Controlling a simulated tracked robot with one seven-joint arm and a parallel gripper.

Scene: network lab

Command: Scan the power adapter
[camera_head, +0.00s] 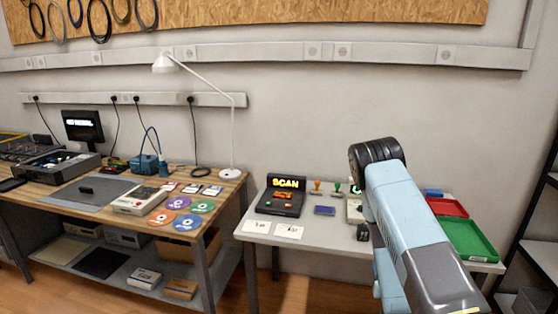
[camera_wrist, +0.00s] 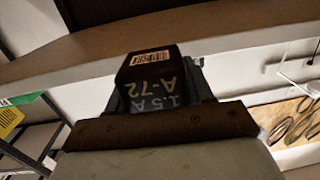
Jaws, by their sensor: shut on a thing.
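The power adapter (camera_wrist: 152,82) is a black block held between the fingers of my gripper (camera_wrist: 157,88) in the wrist view. A white barcode label (camera_wrist: 150,58) is on one face, and "1.5 A" and "A-72" print shows upside down on another. In the head view a small black block with pale marks (camera_head: 363,232) shows beside my arm, above the white table; it looks like the adapter. My arm hides most of the gripper there. The black scanner (camera_head: 281,202) with a lit "SCAN" sign (camera_head: 286,183) stands on the white table's left part, apart from the block.
The white table (camera_head: 305,243) also bears two paper cards (camera_head: 289,231), a blue pad (camera_head: 325,210), two stamps (camera_head: 316,187), and a green tray (camera_head: 470,240) and red tray (camera_head: 447,208) at right. A device with a green display (camera_head: 355,209) is partly hidden. A cluttered wooden bench (camera_head: 225,194) stands left.

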